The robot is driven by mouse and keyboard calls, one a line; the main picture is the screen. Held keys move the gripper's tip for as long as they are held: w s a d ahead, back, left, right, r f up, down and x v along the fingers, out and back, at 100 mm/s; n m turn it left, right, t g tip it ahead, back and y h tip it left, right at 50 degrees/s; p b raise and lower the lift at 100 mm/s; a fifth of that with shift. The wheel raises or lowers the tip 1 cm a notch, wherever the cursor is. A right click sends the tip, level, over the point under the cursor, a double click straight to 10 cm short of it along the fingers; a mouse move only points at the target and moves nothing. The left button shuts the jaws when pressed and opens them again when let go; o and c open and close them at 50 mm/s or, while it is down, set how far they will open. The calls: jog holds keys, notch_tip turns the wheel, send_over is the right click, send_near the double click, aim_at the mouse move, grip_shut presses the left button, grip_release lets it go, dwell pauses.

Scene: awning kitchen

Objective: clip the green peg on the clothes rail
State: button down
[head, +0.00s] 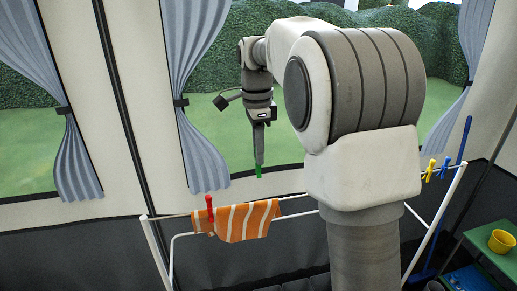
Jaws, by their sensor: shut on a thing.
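The green peg (259,171) is held at the tips of my gripper (259,164), which points down and is shut on it. The white clothes rail (185,215) runs across below the window. The peg looks a little above the rail's top bar in the picture; how near it is in depth I cannot tell. An orange and white striped cloth (247,222) hangs over the rail, below the peg in the picture. A red peg (209,207) sits on the cloth's left part. My arm hides the middle of the rail.
A yellow peg (431,169) and a blue peg (445,167) sit on the rail's right part. A blue pole (463,140) stands beside them. A green table (480,240) with a yellow pot (500,241) is at the right. Blue-grey curtains (195,90) hang behind the rail.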

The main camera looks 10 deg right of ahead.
aim_at(258, 170)
notch_tip(258, 170, down, 6)
jog(key=b, duration=0.5)
jog(key=shift+f, duration=0.25)
jog(key=shift+f+b, duration=0.6)
jog(key=shift+f, duration=0.25)
jog(key=shift+f+b, duration=1.2)
jog(key=shift+f, duration=1.1)
jog(key=shift+c, duration=1.1)
grip_release()
jog(key=shift+r, duration=0.1)
notch_tip(258, 170, up, 7)
jog(key=p, duration=0.6)
jog(key=shift+p, duration=0.3)
